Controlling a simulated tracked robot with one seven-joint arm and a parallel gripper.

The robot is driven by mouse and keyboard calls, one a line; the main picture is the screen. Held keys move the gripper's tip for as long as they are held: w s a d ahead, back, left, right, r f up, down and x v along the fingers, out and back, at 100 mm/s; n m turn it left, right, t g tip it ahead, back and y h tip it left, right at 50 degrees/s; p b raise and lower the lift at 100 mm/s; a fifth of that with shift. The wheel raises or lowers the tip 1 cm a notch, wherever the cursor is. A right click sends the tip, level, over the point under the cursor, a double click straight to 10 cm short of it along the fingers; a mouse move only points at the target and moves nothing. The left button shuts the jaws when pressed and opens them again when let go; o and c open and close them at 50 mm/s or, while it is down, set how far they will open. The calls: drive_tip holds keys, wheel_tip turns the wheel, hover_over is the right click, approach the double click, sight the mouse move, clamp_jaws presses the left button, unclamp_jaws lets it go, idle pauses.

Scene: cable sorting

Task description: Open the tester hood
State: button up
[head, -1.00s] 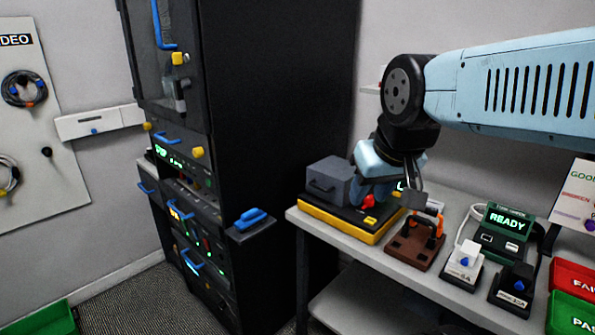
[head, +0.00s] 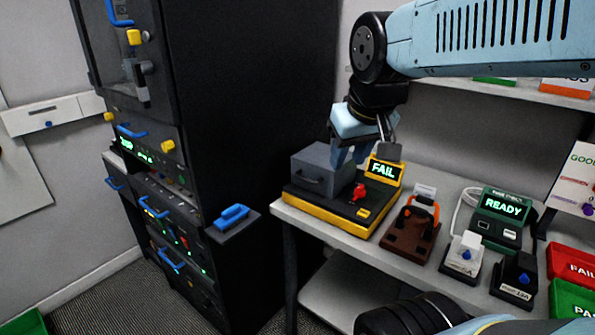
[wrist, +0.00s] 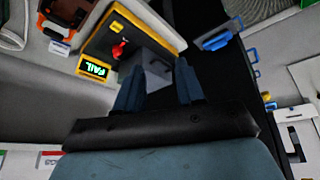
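The tester has a black top on a yellow base (head: 340,223), with a grey box-shaped hood (head: 318,167) at its left. The hood is down and has a handle (head: 312,181) on its front. A red lever (head: 358,193) and a lit display reading FAIL (head: 383,170) are to its right. My gripper (head: 348,158) is just above and behind the hood's right side, pointing down. In the wrist view my gripper (wrist: 158,82) has its fingers apart with nothing held, and the hood (wrist: 152,72) shows beyond the gap. I cannot tell whether they touch.
A brown fixture with an orange clamp (head: 411,232) stands right of the tester, then a checker reading READY (head: 503,207) and two small connector blocks. Red (head: 572,268) and green bins are at the far right. A tall black rack (head: 240,100) stands left of the table.

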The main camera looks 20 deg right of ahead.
drive_tip(key=w+n+g+h, duration=0.15)
drive_tip(key=w+n, duration=0.25)
drive_tip(key=w, duration=1)
drive_tip(key=n+g, duration=0.3)
approach(306, 179)
drive_tip(key=shift+t, duration=0.25)
drive_tip(key=f, duration=0.2)
drive_tip(key=d+f, duration=0.1)
drive_tip(key=f, duration=0.4)
drive_tip(key=shift+w+d+f, duration=0.25)
drive_tip(key=shift+w+f, duration=0.05)
drive_tip(key=shift+f, duration=0.05)
drive_tip(key=shift+c, duration=0.2)
clamp_jaws()
